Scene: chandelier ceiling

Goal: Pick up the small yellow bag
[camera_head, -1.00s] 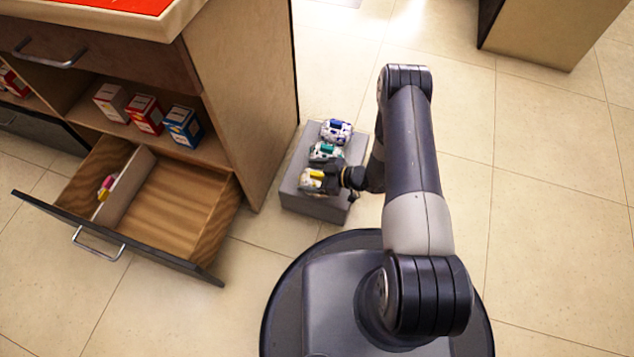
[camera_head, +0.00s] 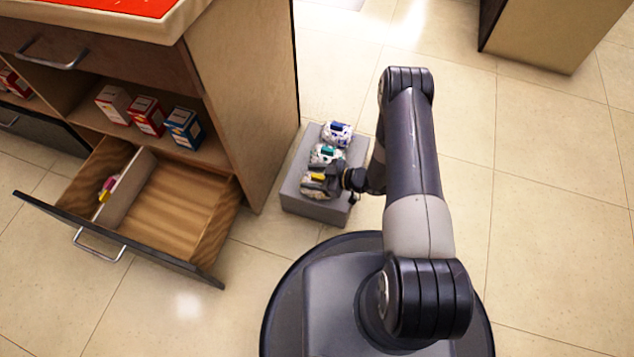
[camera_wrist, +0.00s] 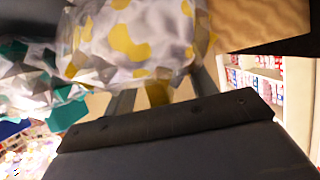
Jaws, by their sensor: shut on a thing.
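The small yellow bag (camera_head: 314,178), white with yellow patches, is at the near end of the grey box (camera_head: 316,208) in the head view. My gripper (camera_head: 330,184) reaches it from the right and is shut on it. In the wrist view the yellow-patched bag (camera_wrist: 135,40) fills the upper middle, against the gripper. Part of the bag is hidden by the gripper in the head view. I cannot tell whether it is clear of the box top.
A teal bag (camera_head: 326,154) sits close behind, and a blue bag (camera_head: 337,133) farther back on the box. An open wooden drawer (camera_head: 165,205) is at left, with a small pink and yellow item (camera_head: 107,187) in its narrow compartment. Small boxes (camera_head: 147,115) stand on the shelf above. Floor is clear at right.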

